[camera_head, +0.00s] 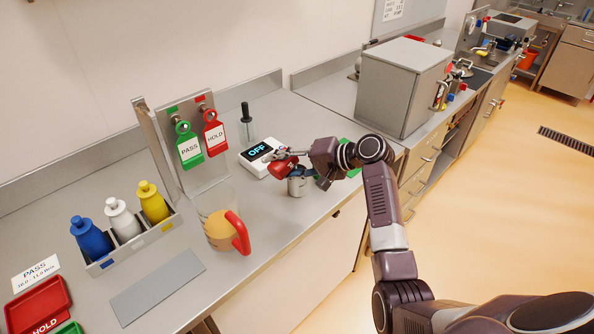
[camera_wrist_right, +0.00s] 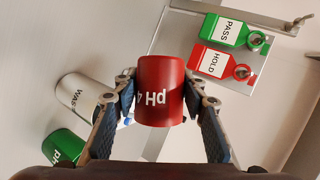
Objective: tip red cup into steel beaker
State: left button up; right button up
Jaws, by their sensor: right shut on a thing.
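My right gripper (camera_head: 287,160) is shut on the red cup (camera_head: 281,169), which is tilted just above the mouth of the steel beaker (camera_head: 297,187). In the right wrist view the red cup (camera_wrist_right: 160,92), lettered "pH 4", sits between both fingers of the right gripper (camera_wrist_right: 160,80). The steel beaker (camera_wrist_right: 84,92), partly behind a finger, carries a label starting "WAS". It stands upright on the bench in the head view. The cup's inside and any liquid are hidden. My left gripper is not in view.
A green cup (camera_wrist_right: 63,147) is beside the beaker. A meter reading "OFF" (camera_head: 257,151) stands behind. A jug with a red handle (camera_head: 219,229) is to the left, and green PASS (camera_head: 188,146) and red HOLD (camera_head: 214,134) tags hang on a panel. A grey box (camera_head: 397,90) stands at the back right.

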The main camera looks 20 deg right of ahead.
jog(key=shift+w+d+r+m+y+p, duration=0.25)
jog(key=shift+d+r+m+y+p, duration=0.15)
jog(key=shift+d+y+p, duration=0.15)
dwell(0.7)
jog(key=shift+d+f+m+y, duration=0.1)
jog(key=shift+f+m+y, duration=0.35)
jog(key=shift+f+m, duration=0.05)
dwell(0.8)
